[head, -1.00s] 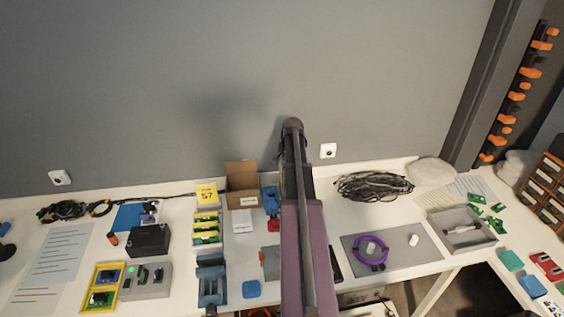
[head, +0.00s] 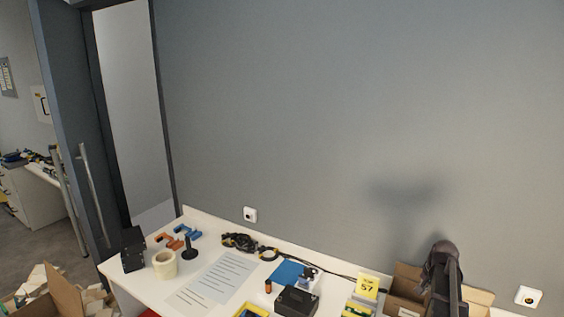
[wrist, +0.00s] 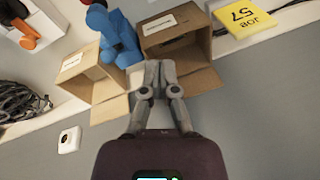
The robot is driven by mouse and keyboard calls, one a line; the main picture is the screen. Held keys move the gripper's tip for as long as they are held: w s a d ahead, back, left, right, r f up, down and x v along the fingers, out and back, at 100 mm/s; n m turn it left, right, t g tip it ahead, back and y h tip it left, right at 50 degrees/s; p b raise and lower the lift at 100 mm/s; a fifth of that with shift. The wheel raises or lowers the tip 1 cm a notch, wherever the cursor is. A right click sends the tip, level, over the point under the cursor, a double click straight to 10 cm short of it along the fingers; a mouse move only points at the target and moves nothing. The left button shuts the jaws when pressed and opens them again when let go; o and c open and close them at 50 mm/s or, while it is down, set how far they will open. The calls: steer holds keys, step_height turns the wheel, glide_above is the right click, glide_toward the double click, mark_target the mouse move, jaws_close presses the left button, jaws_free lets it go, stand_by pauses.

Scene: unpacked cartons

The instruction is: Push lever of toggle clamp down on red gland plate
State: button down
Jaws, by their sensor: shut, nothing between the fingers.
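My gripper (wrist: 155,72) is shut and empty in the wrist view. Its fingertips are in front of an open cardboard box (wrist: 175,35). A blue upright object (wrist: 114,35) stands to the left of that box, apart from the fingers. An orange-red and black item (wrist: 27,32) is at the top left corner, partly cut off. I cannot tell whether either is the toggle clamp, and I cannot make out a red gland plate. In the head view, my arm covers part of the bench at the bottom right, and the clamp is not recognisable there.
A second cardboard box (wrist: 88,75) is left of the fingers, with a black cable coil (wrist: 18,108) beyond it. A yellow job sign (wrist: 247,15) is at the upper right. In the head view, papers (head: 212,283) and a tape roll (head: 164,264) lie on the white bench.

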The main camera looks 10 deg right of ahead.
steer(key=s+a+n+g, duration=0.1)
steer(key=s+a+n, duration=0.2)
steer(key=a, duration=1)
steer(key=s+a+n, duration=0.4)
steer(key=a, duration=0.9)
steer(key=s+a+n+g, duration=0.1)
steer(key=s+a+n, duration=0.2)
steer(key=a, duration=1)
steer(key=shift+s+a+f+n+g, duration=0.15)
steer(key=shift+s+f+n+g, duration=0.15)
steer(key=shift+n, duration=0.2)
steer(key=shift+w, duration=0.15)
steer(key=w+d+m+t, duration=0.1)
steer(key=w+d+m, duration=0.35)
steer(key=d, duration=0.85)
steer(key=w+d+m+t, duration=0.1)
steer(key=w+d+m, duration=0.35)
steer(key=d, duration=0.85)
steer(key=s+d+m, duration=0.1)
steer(key=d+m, duration=0.1)
steer(key=d, duration=1.2)
steer(key=s+d+r+m+t, duration=0.1)
steer(key=d+m, duration=0.2)
steer(key=d, duration=1.1)
steer(key=shift+s+h, duration=0.3)
